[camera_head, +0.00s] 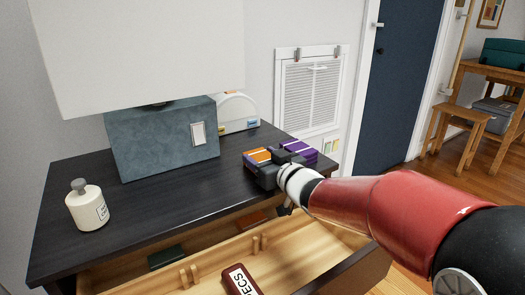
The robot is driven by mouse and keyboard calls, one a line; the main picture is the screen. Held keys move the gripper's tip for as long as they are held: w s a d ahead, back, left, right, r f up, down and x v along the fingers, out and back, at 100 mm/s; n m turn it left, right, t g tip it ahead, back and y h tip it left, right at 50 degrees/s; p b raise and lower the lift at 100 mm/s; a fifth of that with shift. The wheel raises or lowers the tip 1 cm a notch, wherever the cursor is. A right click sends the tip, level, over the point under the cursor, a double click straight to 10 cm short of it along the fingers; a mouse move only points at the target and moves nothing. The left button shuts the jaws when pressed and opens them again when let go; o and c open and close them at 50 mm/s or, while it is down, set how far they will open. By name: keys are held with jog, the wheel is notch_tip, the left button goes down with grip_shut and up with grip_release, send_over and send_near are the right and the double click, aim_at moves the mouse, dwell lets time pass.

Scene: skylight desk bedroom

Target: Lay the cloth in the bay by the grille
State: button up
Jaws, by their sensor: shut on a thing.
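My gripper (270,171) is at the right of the dark desk top, by an orange-and-white piece (257,156) and purple-and-white pieces (311,154). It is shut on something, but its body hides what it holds. I cannot pick out a cloth for sure. The white louvred grille (311,92) is on the wall behind the desk's right end. Below the desk top is an open wooden drawer (205,268) with low divider pegs. My arm covers part of its right side, so the bay toward the grille is only partly visible.
The drawer holds a dark red case lettered "ECS" (241,282), a dark green item (167,257) and a reddish item (250,221). A white jar (87,208), a lamp with a blue-grey base (160,142) and a rounded white object (237,112) stand on the desk (160,205).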

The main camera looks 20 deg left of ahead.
jog(key=shift+f, duration=0.2)
jog(key=o, duration=1.1)
jog(key=shift+c, duration=0.2)
